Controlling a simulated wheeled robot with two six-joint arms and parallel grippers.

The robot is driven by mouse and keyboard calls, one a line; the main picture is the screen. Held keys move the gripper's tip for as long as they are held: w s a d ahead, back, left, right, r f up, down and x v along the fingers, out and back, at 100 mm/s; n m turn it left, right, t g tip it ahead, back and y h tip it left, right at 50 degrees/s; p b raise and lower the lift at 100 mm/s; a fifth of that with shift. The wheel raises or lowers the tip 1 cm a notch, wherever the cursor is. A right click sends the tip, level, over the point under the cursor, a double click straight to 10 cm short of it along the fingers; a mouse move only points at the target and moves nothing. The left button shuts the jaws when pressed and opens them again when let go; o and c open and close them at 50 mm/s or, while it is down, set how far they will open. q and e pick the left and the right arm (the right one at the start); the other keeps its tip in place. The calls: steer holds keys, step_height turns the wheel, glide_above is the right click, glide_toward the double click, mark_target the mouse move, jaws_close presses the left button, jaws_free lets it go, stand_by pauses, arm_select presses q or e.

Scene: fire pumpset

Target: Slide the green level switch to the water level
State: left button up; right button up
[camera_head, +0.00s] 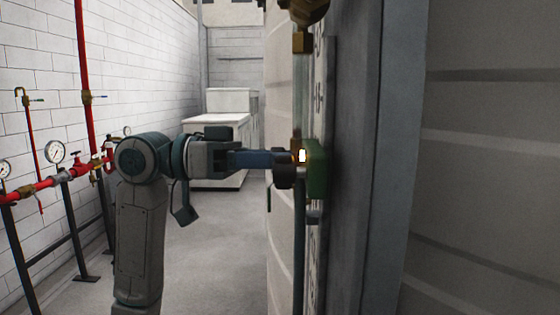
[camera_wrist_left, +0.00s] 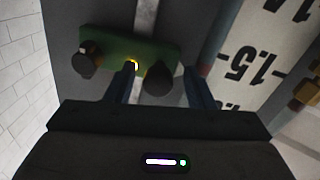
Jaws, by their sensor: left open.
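The green level switch (camera_head: 318,172) is a green block on the level gauge panel, right of centre in the head view. In the left wrist view the green switch (camera_wrist_left: 118,48) lies across the top, with dark round knobs and a small lit yellow-white spot. My left gripper (camera_head: 288,160) reaches in from the left, right up at the switch. In the wrist view the open fingers of my left gripper (camera_wrist_left: 160,74) stand either side of one dark knob (camera_wrist_left: 159,82). Whether they touch it cannot be told. The water level itself is not clearly visible. My right gripper is out of view.
A white scale plate (camera_wrist_left: 262,65) with black numbers such as 1.5 runs beside the switch. A vertical pipe (camera_head: 299,250) runs below it. Red pipes with gauges (camera_head: 55,151) line the left wall. A white cabinet (camera_head: 218,135) stands behind. Floor between is clear.

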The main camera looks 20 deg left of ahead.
arm_select(q)
steer(key=b+v, duration=0.4)
steer(key=v, duration=0.6)
steer(key=shift+b, duration=0.4)
steer(key=shift+w, duration=0.1)
